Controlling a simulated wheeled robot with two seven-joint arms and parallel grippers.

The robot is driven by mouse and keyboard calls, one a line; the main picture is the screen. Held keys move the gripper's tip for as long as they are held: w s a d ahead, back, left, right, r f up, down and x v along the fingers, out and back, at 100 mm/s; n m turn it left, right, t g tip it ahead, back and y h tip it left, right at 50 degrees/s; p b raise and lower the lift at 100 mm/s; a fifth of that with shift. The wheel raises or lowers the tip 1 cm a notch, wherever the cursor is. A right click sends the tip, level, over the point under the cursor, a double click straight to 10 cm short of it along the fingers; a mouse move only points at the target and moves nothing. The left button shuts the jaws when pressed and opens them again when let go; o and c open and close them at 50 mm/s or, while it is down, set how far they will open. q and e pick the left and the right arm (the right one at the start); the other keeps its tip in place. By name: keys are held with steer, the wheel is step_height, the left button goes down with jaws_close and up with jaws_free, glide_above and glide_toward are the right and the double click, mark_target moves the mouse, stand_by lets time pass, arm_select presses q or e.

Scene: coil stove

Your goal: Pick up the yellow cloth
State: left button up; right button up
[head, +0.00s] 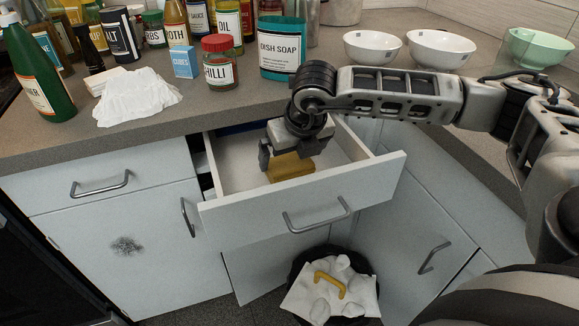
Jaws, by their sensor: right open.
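The yellow cloth (291,168) lies in the open drawer (310,205), near the middle of its floor. It looks like a small folded block, and its upper part is hidden by my right gripper. My right gripper (284,158) points down into the drawer directly over the cloth, with its jaws open. One finger shows at the cloth's left end. I cannot tell whether the fingers touch the cloth. My left gripper is not in view.
The counter above holds a chilli jar (219,62), dish soap (282,48), bowls (441,49), several bottles and a crumpled white cloth (137,96). Below the drawer stands a bin with white paper (305,296) and a yellow curved piece (330,283). The drawer front and sides surround my gripper.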

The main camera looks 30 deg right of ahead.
mark_target(289, 161)
steer(key=shift+x, duration=2)
steer(key=c, duration=0.7)
steer(key=shift+r, duration=0.15)
steer(key=shift+r, duration=0.6)
steer(key=s+a+r, duration=0.3)
steer(key=r, duration=0.1)
steer(key=s+a+r, duration=0.6)
steer(key=a+r, duration=0.1)
steer(key=shift+s+a+r, duration=0.15)
steer(key=shift+s+r, duration=0.2)
steer(key=shift+o, duration=0.4)
